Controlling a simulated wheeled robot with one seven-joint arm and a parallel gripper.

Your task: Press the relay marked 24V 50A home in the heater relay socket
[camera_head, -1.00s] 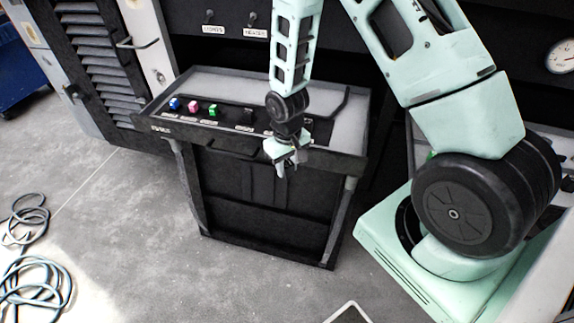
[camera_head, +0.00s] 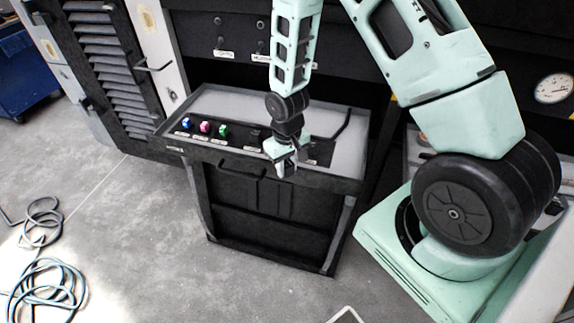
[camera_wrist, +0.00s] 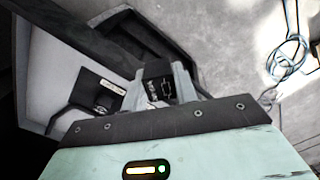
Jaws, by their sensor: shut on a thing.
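My gripper (camera_head: 286,168) hangs over the front edge of the dark cart (camera_head: 262,175), near the right part of its top. In the wrist view, my gripper (camera_wrist: 158,92) is shut on a black relay (camera_wrist: 157,88) with a pale printed diagram; its rating is too small to read. A dark block (camera_head: 254,138) sits farther right on the strip. My arm hides part of the strip, and I cannot tell which socket is the heater one.
The grey cart top (camera_head: 345,150) has bare room at the right, with a black handle-like bar on it. A louvred door (camera_head: 108,75) stands at the left. Coiled cables (camera_head: 45,280) lie on the floor at lower left. A round gauge (camera_head: 553,88) is at the right.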

